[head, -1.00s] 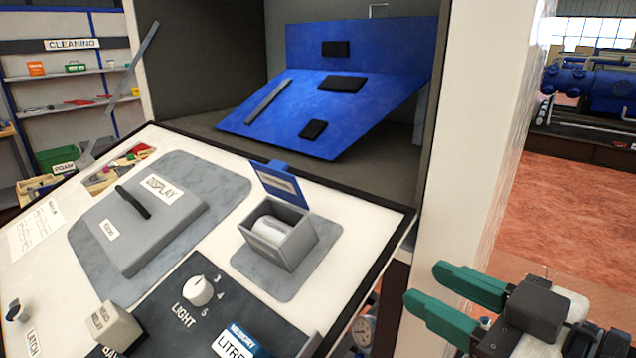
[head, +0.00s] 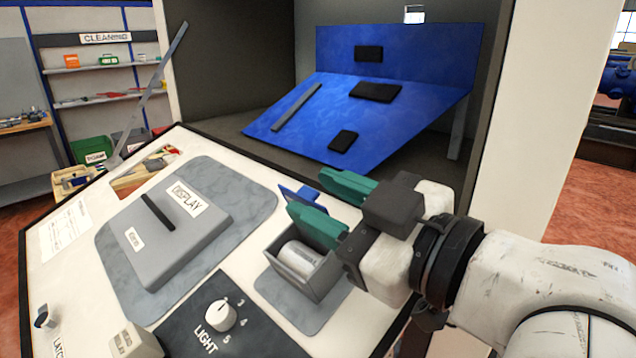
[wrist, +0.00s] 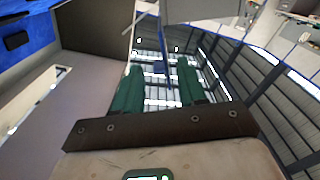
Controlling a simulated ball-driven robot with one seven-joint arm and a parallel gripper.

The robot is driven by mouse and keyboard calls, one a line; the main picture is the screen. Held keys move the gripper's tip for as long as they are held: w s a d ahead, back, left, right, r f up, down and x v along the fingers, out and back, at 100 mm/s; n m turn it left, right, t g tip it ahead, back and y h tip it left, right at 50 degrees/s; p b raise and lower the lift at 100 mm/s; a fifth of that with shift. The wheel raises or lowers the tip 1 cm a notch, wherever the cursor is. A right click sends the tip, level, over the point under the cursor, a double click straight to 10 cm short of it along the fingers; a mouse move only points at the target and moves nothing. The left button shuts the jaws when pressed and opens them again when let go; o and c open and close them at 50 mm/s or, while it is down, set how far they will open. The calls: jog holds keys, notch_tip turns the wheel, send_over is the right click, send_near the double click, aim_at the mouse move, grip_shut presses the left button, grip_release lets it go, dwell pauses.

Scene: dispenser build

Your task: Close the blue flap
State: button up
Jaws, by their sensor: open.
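The small blue flap (head: 288,193) stands raised at the back edge of an open grey box on the sloping panel. My gripper hides much of it in the head view. The grey box (head: 318,283) is open on top, with a pale cylinder (head: 301,259) inside. My gripper (head: 308,194) is open, with its green fingers pointing left over the box, by the flap. I cannot tell whether they touch it. In the wrist view the open fingers (wrist: 160,78) show a small dark blue patch between them, too small to identify.
A large blue board (head: 345,110) with black pads lies in the recess behind. The sloping panel carries a grey display cover (head: 175,240) and a light knob (head: 221,314). A white post (head: 535,140) stands on the right. A thin grey bar (head: 150,95) rises at the left.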

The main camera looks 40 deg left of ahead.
jog(key=shift+a, duration=0.7)
jog(key=shift+c, duration=0.4)
grip_shut()
